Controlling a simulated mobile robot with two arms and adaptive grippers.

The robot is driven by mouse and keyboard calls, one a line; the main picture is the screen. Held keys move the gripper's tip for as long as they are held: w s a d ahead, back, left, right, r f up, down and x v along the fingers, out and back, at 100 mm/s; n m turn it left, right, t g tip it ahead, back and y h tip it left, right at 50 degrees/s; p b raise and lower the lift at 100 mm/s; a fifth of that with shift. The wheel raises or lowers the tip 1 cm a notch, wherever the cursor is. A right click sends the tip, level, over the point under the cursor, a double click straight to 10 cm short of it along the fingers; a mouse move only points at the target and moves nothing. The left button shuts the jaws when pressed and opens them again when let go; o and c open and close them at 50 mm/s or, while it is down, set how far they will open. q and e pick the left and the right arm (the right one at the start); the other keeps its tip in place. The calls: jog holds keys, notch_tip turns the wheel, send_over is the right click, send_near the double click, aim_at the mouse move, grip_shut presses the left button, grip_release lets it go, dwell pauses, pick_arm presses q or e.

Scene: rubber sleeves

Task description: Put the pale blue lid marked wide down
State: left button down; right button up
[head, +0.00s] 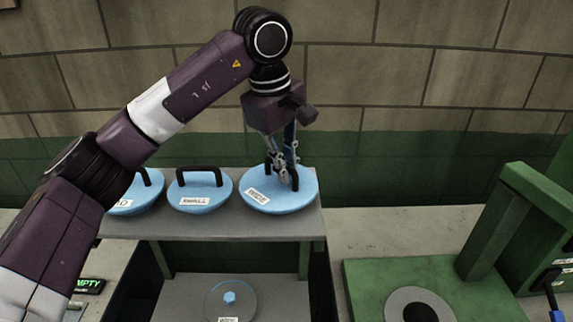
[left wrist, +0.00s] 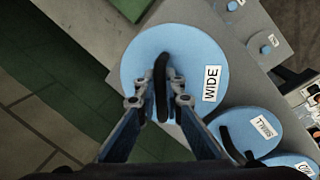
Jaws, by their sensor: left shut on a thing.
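The pale blue lid marked WIDE (head: 300,199) is at the right end of the grey shelf top, with a black handle on it. In the left wrist view the lid (left wrist: 140,58) fills the centre and its WIDE label reads clearly. My left gripper (head: 281,178) is above the lid with its fingers closed on the black handle; in the left wrist view the fingers (left wrist: 160,102) are on both sides of the handle. I cannot tell whether the lid's underside touches the shelf. My right gripper is not in view.
A lid marked SMALL (head: 211,192) sits left of the wide lid, and another blue lid (head: 148,195) is partly behind my arm. A green stand (head: 365,285) with a grey ring (head: 398,300) is at right.

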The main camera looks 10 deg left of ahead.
pick_arm(q)
jog(key=c, duration=2.2)
grip_release()
jog(key=shift+s, duration=0.1)
jog(key=shift+c, duration=0.2)
jog(key=shift+o, duration=1)
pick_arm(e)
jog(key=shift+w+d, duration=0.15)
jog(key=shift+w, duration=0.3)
pick_arm(q)
notch_tip(320, 180, up, 6)
jog(key=b, duration=0.2)
notch_tip(320, 180, up, 6)
send_over(283, 188)
jog(key=s, duration=0.1)
jog(key=shift+a, duration=0.35)
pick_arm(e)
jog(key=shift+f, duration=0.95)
pick_arm(q)
jog(key=shift+f, duration=0.1)
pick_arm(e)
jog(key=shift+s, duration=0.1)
